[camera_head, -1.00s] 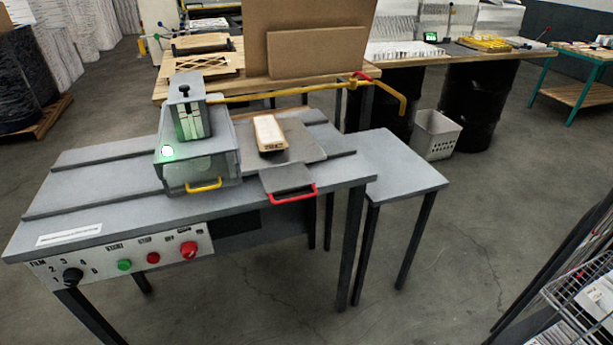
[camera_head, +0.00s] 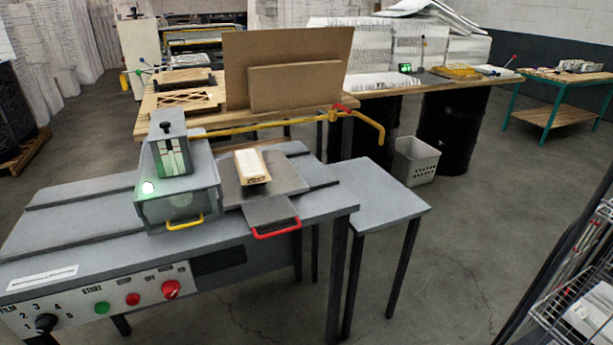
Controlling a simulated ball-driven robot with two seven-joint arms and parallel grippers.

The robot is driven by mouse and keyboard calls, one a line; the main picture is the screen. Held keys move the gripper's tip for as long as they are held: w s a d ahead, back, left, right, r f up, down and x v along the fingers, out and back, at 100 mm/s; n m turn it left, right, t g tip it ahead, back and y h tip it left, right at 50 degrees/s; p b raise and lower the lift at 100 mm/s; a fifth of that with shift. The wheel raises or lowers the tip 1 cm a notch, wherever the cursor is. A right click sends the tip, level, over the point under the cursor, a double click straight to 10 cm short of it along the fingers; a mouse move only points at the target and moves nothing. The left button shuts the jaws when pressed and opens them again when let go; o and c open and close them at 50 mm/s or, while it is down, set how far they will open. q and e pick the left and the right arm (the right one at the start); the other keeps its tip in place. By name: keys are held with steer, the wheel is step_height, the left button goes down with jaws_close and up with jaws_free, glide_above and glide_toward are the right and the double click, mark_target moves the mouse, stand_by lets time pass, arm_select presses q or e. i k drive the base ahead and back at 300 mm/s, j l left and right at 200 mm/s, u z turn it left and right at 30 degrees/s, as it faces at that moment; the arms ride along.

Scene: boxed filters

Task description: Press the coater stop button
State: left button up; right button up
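The coater (camera_head: 90,250) is a grey bench-like machine at left centre, with a control panel (camera_head: 70,307) on its front edge. The panel has a black film knob (camera_head: 46,322), a green button (camera_head: 102,308), a small red button (camera_head: 133,299) and a larger red knob-like button (camera_head: 171,289). A box-shaped head (camera_head: 180,188) with a green glowing lamp (camera_head: 148,188) stands on the coater. A pale boxed item (camera_head: 251,166) lies on the plate beside it. Neither gripper is in view.
A grey side table (camera_head: 375,198) adjoins the coater's right end. A yellow bar (camera_head: 265,127) extends over the coater. A wire rack (camera_head: 570,300) stands at the lower right. A white bin (camera_head: 416,160) stands behind. The floor (camera_head: 470,235) between side table and rack is clear.

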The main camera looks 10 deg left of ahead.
mark_target(133, 299)
steer(key=k+u, duration=0.15)
steer(key=u, duration=1.5)
steer(key=i+j, duration=0.05)
